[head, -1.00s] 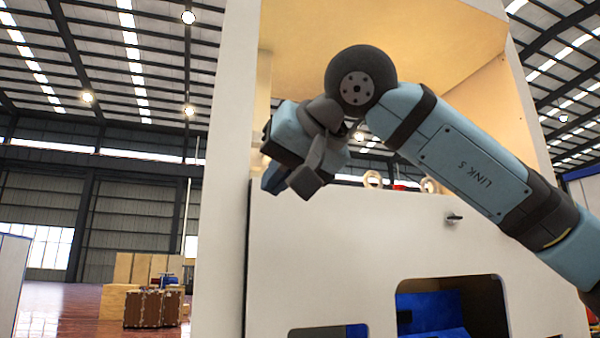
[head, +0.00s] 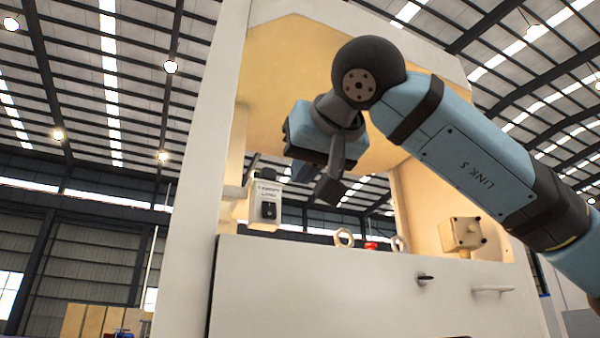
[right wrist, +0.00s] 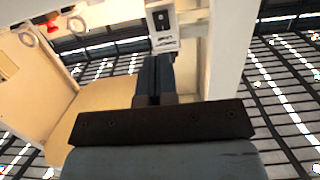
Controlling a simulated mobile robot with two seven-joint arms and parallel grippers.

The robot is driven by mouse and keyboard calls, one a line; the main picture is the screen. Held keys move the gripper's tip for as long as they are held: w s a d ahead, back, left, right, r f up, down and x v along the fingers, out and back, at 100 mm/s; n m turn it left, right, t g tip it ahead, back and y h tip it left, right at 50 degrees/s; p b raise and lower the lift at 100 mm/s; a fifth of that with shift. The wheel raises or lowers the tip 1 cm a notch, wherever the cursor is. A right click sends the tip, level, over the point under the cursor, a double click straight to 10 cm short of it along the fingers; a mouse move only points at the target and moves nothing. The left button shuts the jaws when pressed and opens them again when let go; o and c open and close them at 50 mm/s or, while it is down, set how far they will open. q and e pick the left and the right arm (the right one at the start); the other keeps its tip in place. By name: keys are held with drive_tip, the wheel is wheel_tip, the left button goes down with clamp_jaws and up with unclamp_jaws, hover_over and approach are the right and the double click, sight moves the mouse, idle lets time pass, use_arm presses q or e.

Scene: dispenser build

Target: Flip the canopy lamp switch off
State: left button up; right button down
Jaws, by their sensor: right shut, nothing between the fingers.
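The canopy lamp switch (head: 268,208) is a small dark toggle on a pale box with a printed label. The box (head: 265,190) is fixed to the inside of the dispenser's left post. It also shows in the right wrist view (right wrist: 163,22), just beyond my fingertips. My right gripper (head: 308,172) is shut and empty, up and to the right of the switch box in the head view, apart from it. In the right wrist view its closed fingers (right wrist: 154,78) point toward the box. The toggle's position is too small to tell. My left gripper is out of view.
A beige box (head: 462,235) sits on the right. The left post (head: 200,200) bounds the opening.

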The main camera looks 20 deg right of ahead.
sight(270, 217)
drive_tip(key=w, duration=0.4)
drive_tip(key=w+f+p, duration=0.1)
drive_tip(key=w, duration=0.2)
drive_tip(key=w+f+p, duration=0.1)
drive_tip(key=w, duration=0.3)
drive_tip(key=shift+w+a+f, duration=0.15)
drive_tip(key=shift+w+a, duration=0.05)
drive_tip(key=shift+w, duration=0.1)
